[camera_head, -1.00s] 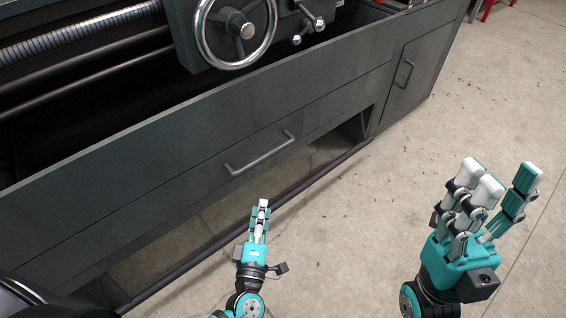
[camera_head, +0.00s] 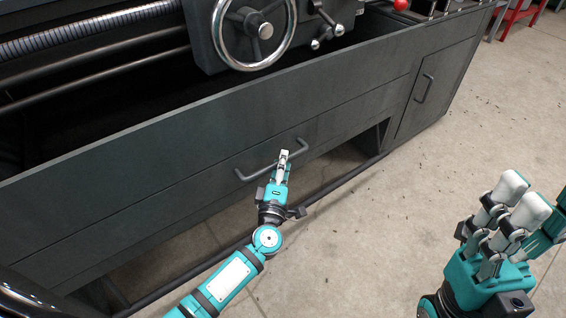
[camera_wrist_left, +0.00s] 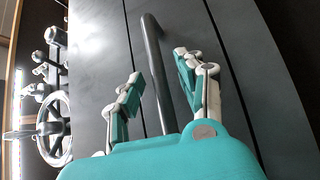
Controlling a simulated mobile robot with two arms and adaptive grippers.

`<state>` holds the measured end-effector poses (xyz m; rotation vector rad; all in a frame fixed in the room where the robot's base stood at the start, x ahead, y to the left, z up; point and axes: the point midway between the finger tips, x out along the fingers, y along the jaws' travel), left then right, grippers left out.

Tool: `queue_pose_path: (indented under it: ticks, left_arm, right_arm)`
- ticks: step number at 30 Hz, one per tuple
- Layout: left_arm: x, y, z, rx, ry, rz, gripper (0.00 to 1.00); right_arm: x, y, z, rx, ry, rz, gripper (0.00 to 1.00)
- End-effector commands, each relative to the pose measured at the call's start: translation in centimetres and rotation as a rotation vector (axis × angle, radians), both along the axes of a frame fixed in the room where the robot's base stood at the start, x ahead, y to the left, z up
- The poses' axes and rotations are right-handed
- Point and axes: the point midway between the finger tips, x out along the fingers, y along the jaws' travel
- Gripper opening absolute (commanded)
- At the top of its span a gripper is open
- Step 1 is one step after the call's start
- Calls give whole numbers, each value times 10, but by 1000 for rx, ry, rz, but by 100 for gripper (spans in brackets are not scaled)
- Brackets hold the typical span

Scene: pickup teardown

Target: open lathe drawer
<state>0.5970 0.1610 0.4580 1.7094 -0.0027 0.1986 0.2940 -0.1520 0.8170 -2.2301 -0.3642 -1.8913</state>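The lathe drawer (camera_head: 215,192) is a long dark grey front low on the lathe, and it looks shut. Its bar handle (camera_head: 250,175) runs along the front; the left gripper hides part of it in the head view. My left gripper (camera_head: 283,160) is at the handle. In the left wrist view its fingers (camera_wrist_left: 163,75) are open, one on each side of the handle bar (camera_wrist_left: 155,70), with gaps visible. I cannot tell whether it touches the bar. My right gripper (camera_head: 530,205) is open and empty over the floor at the right.
The lathe's handwheel (camera_head: 262,30) and levers stand above the drawer, also visible in the left wrist view (camera_wrist_left: 50,125). A cabinet door with a handle (camera_head: 424,88) is to the right. The concrete floor in front is free. A red stand (camera_head: 515,18) is at the back right.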

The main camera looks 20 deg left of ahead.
Motion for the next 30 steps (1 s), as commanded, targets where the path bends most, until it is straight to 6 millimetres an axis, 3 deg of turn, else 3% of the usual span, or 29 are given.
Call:
queue_pose_path:
  ticks: [4, 13, 22, 30]
  left_arm:
    - [11, 1, 1, 0, 0, 1, 38]
    - [13, 2, 2, 0, 1, 0, 38]
    - [13, 1, 2, 0, 0, 0, 0]
    - [13, 1, 3, -1, -1, 0, 0]
  right_arm:
    - [1, 1, 3, -2, -13, -1, 40]
    - [1, 0, 6, 4, -21, -2, 40]
    - [1, 0, 5, 6, -18, -3, 40]
    - [1, 0, 5, 6, -17, -3, 40]
